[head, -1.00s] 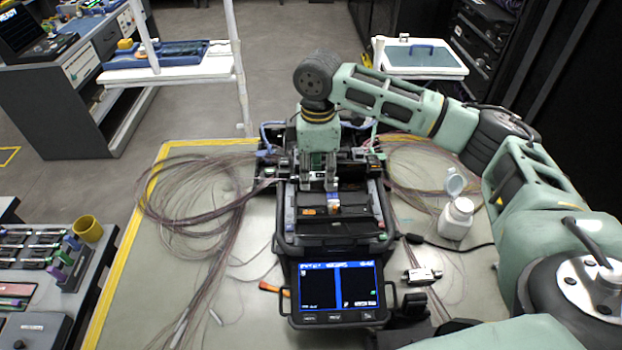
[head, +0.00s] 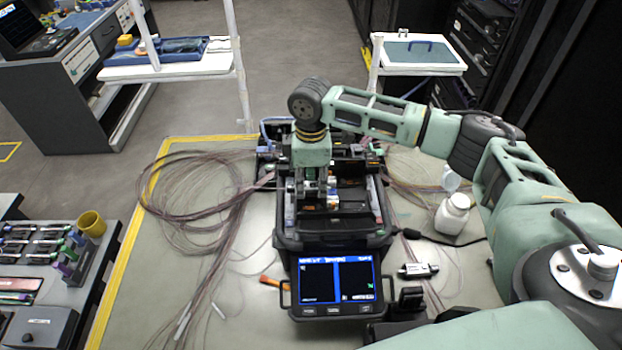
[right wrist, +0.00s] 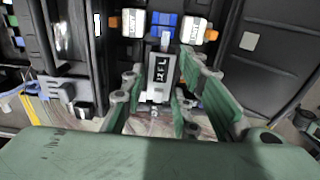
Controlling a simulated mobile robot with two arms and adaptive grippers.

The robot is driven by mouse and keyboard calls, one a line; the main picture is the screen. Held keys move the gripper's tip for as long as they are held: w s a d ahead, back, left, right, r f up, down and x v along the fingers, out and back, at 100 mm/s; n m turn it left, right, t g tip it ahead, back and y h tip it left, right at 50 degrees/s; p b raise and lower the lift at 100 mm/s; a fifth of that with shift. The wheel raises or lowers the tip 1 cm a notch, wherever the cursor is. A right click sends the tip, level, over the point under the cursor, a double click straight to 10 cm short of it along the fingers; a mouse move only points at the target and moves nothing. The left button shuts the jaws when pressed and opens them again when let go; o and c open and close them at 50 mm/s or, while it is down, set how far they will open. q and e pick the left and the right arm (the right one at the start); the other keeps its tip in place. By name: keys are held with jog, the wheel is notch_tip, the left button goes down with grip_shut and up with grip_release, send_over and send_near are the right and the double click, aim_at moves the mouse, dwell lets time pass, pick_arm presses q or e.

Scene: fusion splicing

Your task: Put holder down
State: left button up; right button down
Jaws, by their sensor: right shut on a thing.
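My right gripper (head: 311,188) is low over the left side of the black fusion splicer (head: 283,240). In the right wrist view the gripper (right wrist: 153,98) is shut on a small silver fibre holder (right wrist: 159,72) with dark lettering. The holder is upright in that picture, with its far end close to a blue part of the splicer. I cannot tell whether it touches the splicer's surface. In the head view the fingers mostly hide the holder. My left gripper is not in view.
The splicer's lit screen (head: 337,281) faces front. Coiled fibres (head: 190,195) lie at left. A white bottle (head: 453,214) and a small dark and silver device (head: 417,270) are at right. A tool rack (head: 78,255) and yellow cup (head: 91,223) stand far left.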

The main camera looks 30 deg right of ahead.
aim_at(310, 185)
jog(key=shift+f, duration=0.3)
jog(key=c, duration=1.4)
grip_release()
jog(key=shift+o, duration=0.2)
jog(key=shift+r, duration=0.1)
jog(key=shift+r, duration=0.3)
notch_tip(310, 185, up, 12)
jog(key=b, duration=0.3)
jog(key=shift+r, duration=0.25)
